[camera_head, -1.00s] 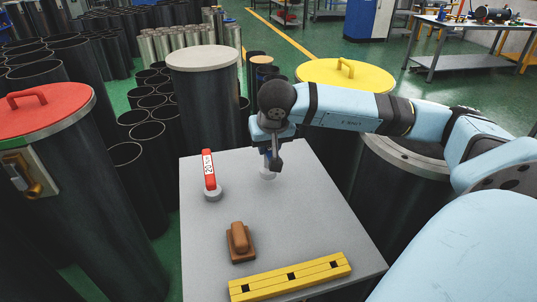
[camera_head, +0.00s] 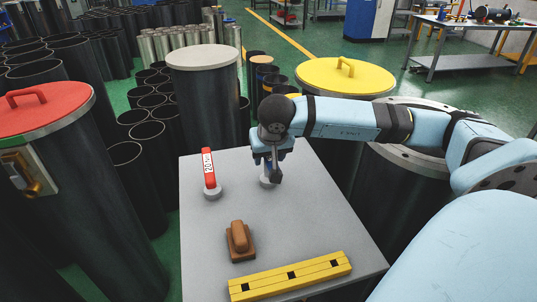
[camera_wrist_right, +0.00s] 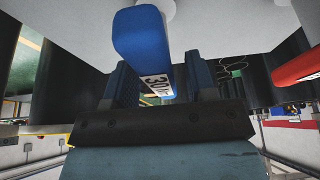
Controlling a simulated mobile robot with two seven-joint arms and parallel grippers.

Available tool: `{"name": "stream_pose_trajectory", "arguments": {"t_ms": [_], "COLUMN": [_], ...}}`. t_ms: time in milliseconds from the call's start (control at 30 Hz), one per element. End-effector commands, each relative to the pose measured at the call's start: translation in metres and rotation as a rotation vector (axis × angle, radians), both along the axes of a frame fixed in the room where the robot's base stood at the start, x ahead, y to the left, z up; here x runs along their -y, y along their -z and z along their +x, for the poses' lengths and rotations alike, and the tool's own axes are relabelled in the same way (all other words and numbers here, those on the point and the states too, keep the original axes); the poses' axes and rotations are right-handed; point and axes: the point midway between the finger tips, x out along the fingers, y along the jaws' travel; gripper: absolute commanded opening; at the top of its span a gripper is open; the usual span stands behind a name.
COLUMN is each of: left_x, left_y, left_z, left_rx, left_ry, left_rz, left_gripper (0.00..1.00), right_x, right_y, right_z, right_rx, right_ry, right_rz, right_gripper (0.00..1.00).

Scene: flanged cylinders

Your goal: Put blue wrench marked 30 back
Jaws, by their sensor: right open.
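The blue wrench marked 30 (camera_wrist_right: 140,38) stands between the fingers of my right gripper in the right wrist view, its white label facing the camera. Its far end meets a pale round base on the grey table. My right gripper (camera_wrist_right: 163,82) is open around the wrench; contact with the fingers cannot be made out. In the head view my right gripper (camera_head: 273,172) is low over the far part of the grey table (camera_head: 300,215) and hides most of the wrench. My left gripper is not in view.
A red wrench marked 20 (camera_head: 209,170) stands on its own round base to the left. A brown wooden block with a handle (camera_head: 240,242) and a yellow bar (camera_head: 290,277) lie nearer. Dark cylinders with red (camera_head: 50,110) and yellow (camera_head: 320,75) lids flank the table.

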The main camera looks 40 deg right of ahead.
Motion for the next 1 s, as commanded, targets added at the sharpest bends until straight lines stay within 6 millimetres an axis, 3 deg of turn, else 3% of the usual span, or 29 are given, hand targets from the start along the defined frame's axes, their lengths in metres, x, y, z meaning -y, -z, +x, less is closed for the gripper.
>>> {"name": "stream_pose_trajectory", "arguments": {"t_ms": [167, 400, 700, 1000], "left_x": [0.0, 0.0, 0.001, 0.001], "left_y": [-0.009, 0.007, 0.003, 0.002], "left_z": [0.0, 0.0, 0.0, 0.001], "left_rx": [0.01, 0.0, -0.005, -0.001], "left_ry": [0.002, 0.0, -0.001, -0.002], "left_rz": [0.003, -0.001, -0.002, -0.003], "left_gripper": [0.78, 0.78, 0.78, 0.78], "right_x": [0.0, -0.011, -0.023, -0.026], "right_y": [-0.004, -0.048, -0.108, -0.125], "right_z": [-0.001, -0.024, -0.045, -0.052], "right_rx": [0.001, 0.006, 0.004, 0.0], "right_ry": [0.0, -0.002, -0.002, 0.0], "right_rz": [0.0, -0.002, 0.001, 0.0], "right_gripper": [0.51, 0.51, 0.51, 0.51]}}
